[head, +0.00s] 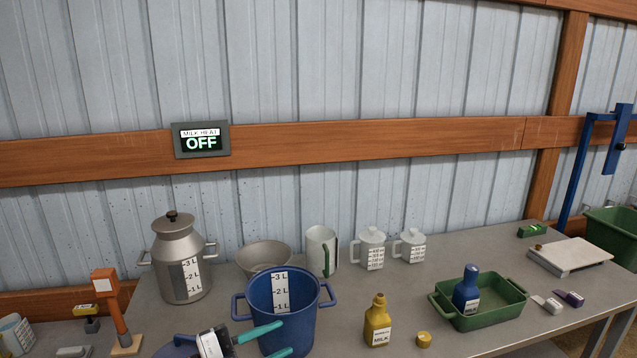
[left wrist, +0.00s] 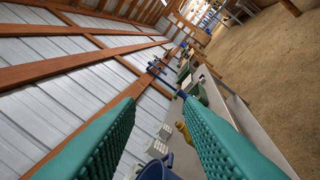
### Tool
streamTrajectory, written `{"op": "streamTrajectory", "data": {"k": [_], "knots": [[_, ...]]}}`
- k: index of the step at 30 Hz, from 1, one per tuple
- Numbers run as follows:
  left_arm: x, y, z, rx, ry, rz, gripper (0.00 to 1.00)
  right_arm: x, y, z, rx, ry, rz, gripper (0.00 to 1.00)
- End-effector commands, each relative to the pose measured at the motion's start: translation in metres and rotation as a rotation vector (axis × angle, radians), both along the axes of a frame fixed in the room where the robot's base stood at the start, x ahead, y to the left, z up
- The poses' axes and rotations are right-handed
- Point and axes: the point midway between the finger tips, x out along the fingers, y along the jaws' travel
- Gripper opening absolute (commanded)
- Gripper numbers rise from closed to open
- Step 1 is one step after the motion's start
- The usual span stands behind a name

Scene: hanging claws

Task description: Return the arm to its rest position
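My left gripper (head: 284,337) comes in low at the bottom of the head view, its two teal fingers spread apart. The fingers are in front of the lower part of a blue pot (head: 262,297) with a litre scale; I cannot tell whether they touch it. In the left wrist view my left gripper (left wrist: 158,100) is open, with nothing held between the fingers. That view looks along the bench and wall, with the blue pot (left wrist: 152,171) at the bottom edge. My right gripper is in neither view.
On the bench (head: 400,290) stand a metal milk can (head: 172,250), a bowl (head: 262,254), white jugs (head: 371,248), a yellow bottle (head: 377,322) and a green tray (head: 500,318) holding a blue bottle (head: 466,292). An orange-headed post (head: 115,310) stands left. A wall sign (head: 201,140) reads OFF.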

Motion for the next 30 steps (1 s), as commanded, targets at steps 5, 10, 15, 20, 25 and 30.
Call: {"op": "streamTrajectory", "data": {"k": [5,10,15,20,25,30], "knots": [[0.001,0.046,0.029,-0.417,0.022,0.392,0.35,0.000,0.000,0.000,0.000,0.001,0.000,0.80],[-0.008,0.117,-0.021,-0.577,0.277,0.863,0.35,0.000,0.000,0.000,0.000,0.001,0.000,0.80],[-0.065,0.156,-0.117,-0.487,0.715,1.229,0.35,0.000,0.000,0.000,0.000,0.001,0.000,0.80],[-0.125,0.157,-0.174,-0.322,1.045,1.343,0.35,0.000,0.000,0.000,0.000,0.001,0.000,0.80],[-0.181,0.146,-0.205,-0.166,1.298,1.354,0.35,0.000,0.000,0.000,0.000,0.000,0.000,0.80],[-0.231,0.134,-0.221,-0.023,1.502,1.312,0.35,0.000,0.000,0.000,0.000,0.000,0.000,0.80]]}}
